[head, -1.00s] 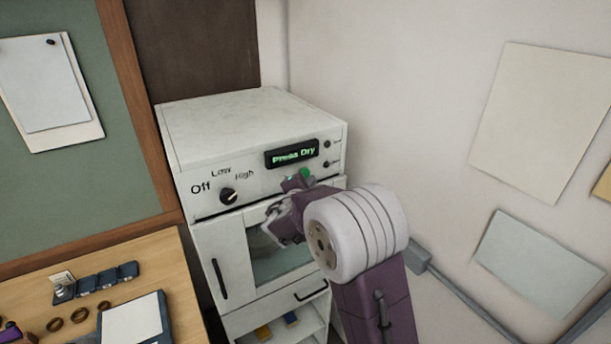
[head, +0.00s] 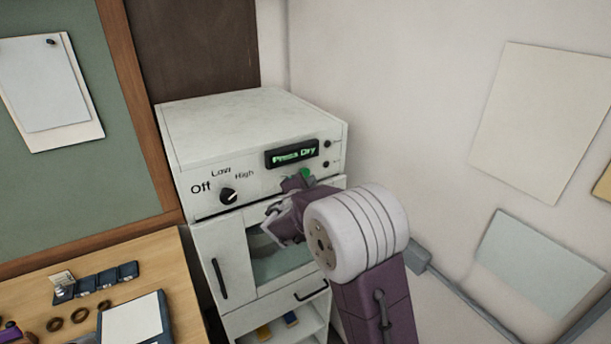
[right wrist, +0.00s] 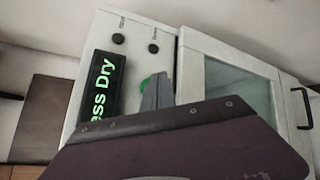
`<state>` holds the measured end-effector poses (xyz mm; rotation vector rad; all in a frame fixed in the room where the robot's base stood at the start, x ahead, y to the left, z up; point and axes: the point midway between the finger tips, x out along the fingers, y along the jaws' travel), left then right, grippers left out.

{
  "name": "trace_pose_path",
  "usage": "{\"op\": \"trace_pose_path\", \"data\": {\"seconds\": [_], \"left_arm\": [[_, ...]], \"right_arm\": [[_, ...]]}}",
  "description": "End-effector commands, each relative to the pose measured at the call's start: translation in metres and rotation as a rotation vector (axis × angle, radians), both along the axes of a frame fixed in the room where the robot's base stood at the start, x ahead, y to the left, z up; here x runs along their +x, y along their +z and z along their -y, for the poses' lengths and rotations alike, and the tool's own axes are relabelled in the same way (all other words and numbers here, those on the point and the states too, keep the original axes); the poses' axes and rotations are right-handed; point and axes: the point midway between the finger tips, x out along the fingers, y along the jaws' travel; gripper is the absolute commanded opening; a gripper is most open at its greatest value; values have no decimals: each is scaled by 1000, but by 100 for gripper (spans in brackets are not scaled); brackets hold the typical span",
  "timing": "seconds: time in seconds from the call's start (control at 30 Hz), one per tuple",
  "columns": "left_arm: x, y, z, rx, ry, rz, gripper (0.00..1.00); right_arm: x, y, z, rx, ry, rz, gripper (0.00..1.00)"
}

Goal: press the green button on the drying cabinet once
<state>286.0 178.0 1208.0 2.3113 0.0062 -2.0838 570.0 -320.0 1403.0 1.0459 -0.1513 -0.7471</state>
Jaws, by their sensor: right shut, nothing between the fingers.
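The white drying cabinet (head: 250,120) stands against the wall in the head view. Its display (head: 291,153) reads "Press Dry" in green letters. The green button (head: 305,174) is below the display, partly hidden by my right gripper (head: 296,181). In the right wrist view the green button (right wrist: 146,86) shows beside the fingers of my right gripper (right wrist: 157,88), which cover part of it. The right gripper is shut and empty, with its tips at or very near the button. I cannot tell whether they touch it. My left gripper is not in view.
A black knob (head: 228,196) marked Off, Low and High is on the panel's left. Below is a glass-windowed door (head: 273,262) with dark handles. A wooden table (head: 185,290) with small parts is at lower left.

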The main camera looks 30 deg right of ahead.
Motion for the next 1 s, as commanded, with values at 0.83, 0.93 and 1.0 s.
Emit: {"op": "trace_pose_path", "data": {"seconds": [0.83, 0.93, 1.0], "left_arm": [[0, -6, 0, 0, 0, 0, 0], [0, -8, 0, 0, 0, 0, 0], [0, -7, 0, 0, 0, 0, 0]], "right_arm": [[6, -2, -1, 0, 1, 0, 0], [8, -1, -1, 1, 0, 1, 0], [8, 0, -1, 0, 0, 0, 0]]}}
